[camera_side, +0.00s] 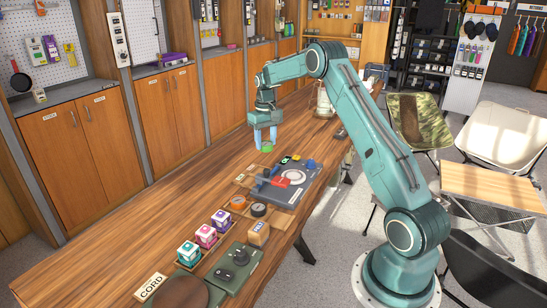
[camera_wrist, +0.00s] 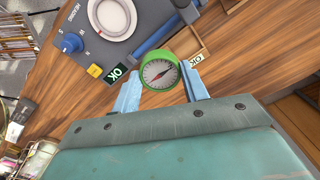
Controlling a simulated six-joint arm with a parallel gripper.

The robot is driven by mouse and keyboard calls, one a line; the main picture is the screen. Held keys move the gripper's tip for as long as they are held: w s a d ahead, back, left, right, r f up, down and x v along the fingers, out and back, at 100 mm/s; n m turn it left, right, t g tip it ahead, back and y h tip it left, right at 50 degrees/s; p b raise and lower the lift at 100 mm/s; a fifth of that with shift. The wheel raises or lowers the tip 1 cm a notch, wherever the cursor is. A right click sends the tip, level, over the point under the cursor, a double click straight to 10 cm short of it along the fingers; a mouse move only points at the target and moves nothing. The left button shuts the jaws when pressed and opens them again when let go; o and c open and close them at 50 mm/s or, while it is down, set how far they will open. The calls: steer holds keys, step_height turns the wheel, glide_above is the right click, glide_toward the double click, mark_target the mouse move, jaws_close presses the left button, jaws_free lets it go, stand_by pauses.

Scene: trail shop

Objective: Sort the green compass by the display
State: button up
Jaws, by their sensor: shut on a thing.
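The green compass (camera_wrist: 160,73) has a white dial with a red and dark needle. My gripper (camera_side: 265,138) is shut on it, with one pale blue finger on each side. In the side view the green compass (camera_side: 267,148) shows as a small green patch at the fingertips, above the table. The grey device (camera_side: 303,190) also shows in the side view, below and right of my gripper.
Wooden trays (camera_side: 243,180) lie beside the device. An orange compass (camera_side: 238,209) and a black one (camera_side: 258,210) sit nearer the camera. Purple, pink and teal boxes (camera_side: 206,235), a green unit (camera_side: 233,268) and a CORD sign (camera_side: 150,287) stand further front. The table's left side is clear.

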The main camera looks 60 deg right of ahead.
steer(key=w+a+f, duration=0.3)
steer(key=w+f, duration=0.1)
steer(key=f, duration=0.2)
steer(key=shift+w+a+f, duration=0.2)
steer(key=shift+w+a, duration=0.05)
steer(key=shift+w, duration=0.05)
steer(key=shift+f, duration=0.15)
steer(key=shift+f, duration=2.1)
steer(key=shift+f, duration=0.9)
stand_by(1.1)
steer(key=o, duration=1.6)
steer(key=shift+r, duration=0.15)
